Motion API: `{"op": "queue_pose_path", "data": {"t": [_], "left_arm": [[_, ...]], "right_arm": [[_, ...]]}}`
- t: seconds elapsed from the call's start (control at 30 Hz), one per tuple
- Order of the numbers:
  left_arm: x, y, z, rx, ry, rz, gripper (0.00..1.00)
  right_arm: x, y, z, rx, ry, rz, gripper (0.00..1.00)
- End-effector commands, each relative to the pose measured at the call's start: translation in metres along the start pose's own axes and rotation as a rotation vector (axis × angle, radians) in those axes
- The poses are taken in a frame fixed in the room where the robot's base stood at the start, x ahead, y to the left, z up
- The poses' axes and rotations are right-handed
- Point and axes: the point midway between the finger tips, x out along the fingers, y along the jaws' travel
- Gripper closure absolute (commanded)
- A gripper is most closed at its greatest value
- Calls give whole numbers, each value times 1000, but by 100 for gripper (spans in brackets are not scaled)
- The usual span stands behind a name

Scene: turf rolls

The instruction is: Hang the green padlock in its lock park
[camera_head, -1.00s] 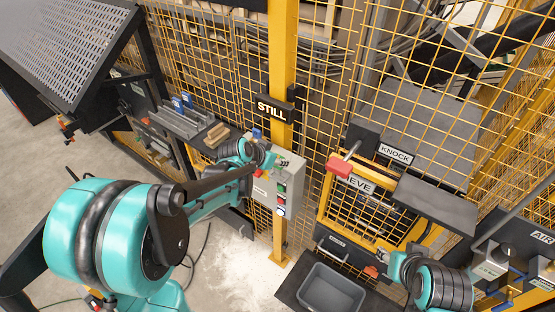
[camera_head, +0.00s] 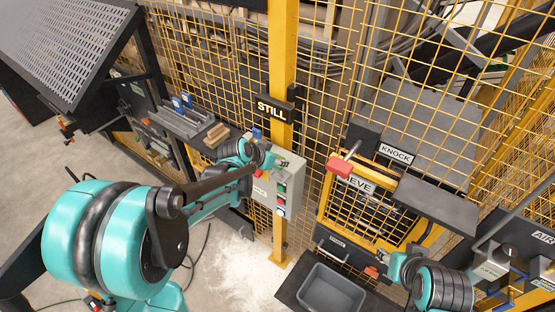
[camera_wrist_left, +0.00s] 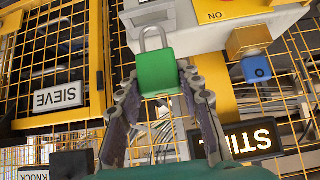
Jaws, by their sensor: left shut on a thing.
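The green padlock (camera_wrist_left: 156,71) is between the fingers of my left gripper (camera_wrist_left: 160,92) in the left wrist view. Its grey shackle points to the top of that picture, just in front of the light grey box (camera_wrist_left: 190,38). In the head view my left gripper (camera_head: 283,163) is by the top of the grey control box (camera_head: 291,183) on the yellow post; the padlock is too small there to make out. I cannot identify the lock park with certainty. My right arm is at the lower right of the head view; its fingers cannot be made out.
A blue padlock-like piece (camera_wrist_left: 256,69) hangs by a yellow block near the box. The STILL sign (camera_head: 271,111) is on the post above. Yellow mesh fencing lies behind. A red-handled part (camera_head: 340,166) and a grey bin (camera_head: 331,290) are to the right.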

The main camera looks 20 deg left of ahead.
Motion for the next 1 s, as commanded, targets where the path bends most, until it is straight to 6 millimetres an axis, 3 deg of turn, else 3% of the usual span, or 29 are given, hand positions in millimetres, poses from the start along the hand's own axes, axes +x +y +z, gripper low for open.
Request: {"op": "queue_pose_path", "data": {"t": [1.0], "left_arm": [[19,0,19,0,0,0,96]], "right_arm": [[20,0,14,0,0,0,60]]}}
